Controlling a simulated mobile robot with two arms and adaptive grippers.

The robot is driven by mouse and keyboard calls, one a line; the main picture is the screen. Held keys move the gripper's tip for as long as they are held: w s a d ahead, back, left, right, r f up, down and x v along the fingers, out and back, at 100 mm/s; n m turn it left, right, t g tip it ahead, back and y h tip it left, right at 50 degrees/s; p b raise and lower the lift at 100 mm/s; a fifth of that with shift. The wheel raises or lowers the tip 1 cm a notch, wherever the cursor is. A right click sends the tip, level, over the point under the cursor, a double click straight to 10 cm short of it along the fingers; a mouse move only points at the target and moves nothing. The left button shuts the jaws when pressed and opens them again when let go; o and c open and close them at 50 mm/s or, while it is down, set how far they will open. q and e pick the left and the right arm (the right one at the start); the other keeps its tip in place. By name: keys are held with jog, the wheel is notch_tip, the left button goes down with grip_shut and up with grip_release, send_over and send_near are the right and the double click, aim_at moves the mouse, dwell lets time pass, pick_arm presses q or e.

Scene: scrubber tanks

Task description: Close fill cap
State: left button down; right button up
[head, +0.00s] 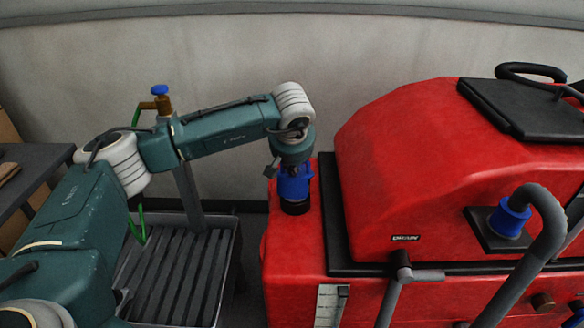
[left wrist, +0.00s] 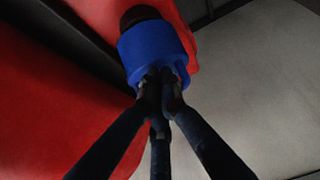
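The fill cap (head: 297,187) is a blue piece above a dark round neck (head: 295,208) on the left part of the red machine (head: 430,170). In the left wrist view the blue cap (left wrist: 152,48) fills the upper middle, with the dark neck beyond it. My left gripper (head: 281,172) reaches down to the cap from above. In the left wrist view its dark fingers are drawn together, with their tips over the cap's near edge. I see nothing clearly held between them, and contact is hard to judge. My right gripper is not in view.
A grey ribbed tray (head: 175,275) stands left of the machine. A brass valve with a blue knob (head: 160,92) is behind my left arm. A grey hose (head: 540,235) with a blue fitting (head: 508,218) is at right. A pale wall stands behind.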

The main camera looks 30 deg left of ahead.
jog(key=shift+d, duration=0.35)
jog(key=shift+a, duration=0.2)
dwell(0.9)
